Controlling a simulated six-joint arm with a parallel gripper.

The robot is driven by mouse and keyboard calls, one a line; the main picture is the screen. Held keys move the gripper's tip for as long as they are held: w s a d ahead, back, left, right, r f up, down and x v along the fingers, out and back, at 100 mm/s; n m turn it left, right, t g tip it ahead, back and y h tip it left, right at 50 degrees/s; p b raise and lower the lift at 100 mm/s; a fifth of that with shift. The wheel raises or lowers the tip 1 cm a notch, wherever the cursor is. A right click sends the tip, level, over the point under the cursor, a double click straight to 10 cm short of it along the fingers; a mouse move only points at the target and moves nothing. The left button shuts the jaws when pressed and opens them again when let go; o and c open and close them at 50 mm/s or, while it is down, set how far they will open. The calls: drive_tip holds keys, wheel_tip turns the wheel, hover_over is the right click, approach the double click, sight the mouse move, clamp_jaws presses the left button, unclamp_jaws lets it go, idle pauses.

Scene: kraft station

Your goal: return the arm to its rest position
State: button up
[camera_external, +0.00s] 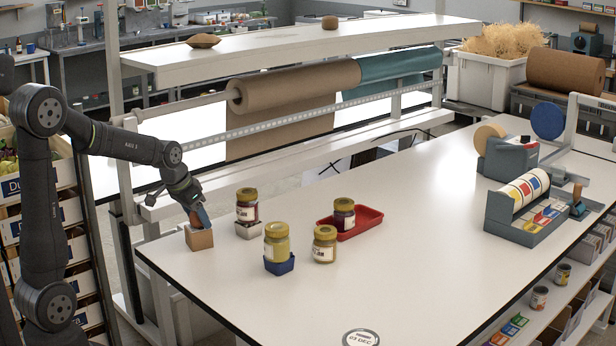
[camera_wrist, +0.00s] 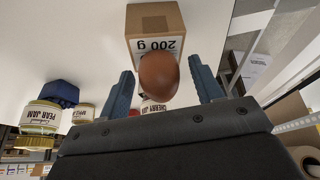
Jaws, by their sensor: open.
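My gripper (camera_external: 202,213) is low over the left end of the table, just above a small cardboard box (camera_external: 199,238). In the wrist view its two blue fingers (camera_wrist: 164,88) are spread apart. A smooth brown rounded object (camera_wrist: 159,76) shows between them, in front of the box marked "200 g" (camera_wrist: 154,22). I cannot tell whether the object touches the fingers or the box. My arm reaches down from the left side of the external view.
A paper-roll rack (camera_external: 300,85) stands behind. The table's middle is clear.

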drive_tip(key=r, duration=0.4)
drive_tip(key=shift+s+d+r, duration=0.2)
drive_tip(key=shift+r, duration=0.1)
drive_tip(key=s+d+r, duration=0.5)
drive_tip(key=s+r, duration=0.1)
drive_tip(key=s, duration=0.4)
drive_tip(key=s+d+m, duration=0.1)
drive_tip(key=d, duration=0.4)
drive_tip(key=s+d+m+g, duration=0.1)
drive_tip(key=d+m, duration=0.1)
drive_tip(key=d, duration=0.3)
drive_tip(key=s+d+m, duration=0.1)
drive_tip(key=s+d, duration=0.1)
drive_tip(key=d, duration=0.4)
drive_tip(key=shift+f+m+g+h, duration=0.3)
drive_tip(key=shift+h, duration=0.1)
drive_tip(key=s+d+f+m+g, duration=0.1)
drive_tip(key=s+d+f+m, duration=0.1)
drive_tip(key=s+d, duration=0.3)
drive_tip(key=s+d+f+m+g, duration=0.1)
drive_tip(key=s+d+f+m, duration=0.2)
drive_tip(key=d, duration=1)
drive_tip(key=shift+s+f+h, duration=0.3)
drive_tip(key=shift+s+f, duration=0.45)
drive_tip(key=shift+s, duration=0.2)
drive_tip(key=shift+d, duration=0.1)
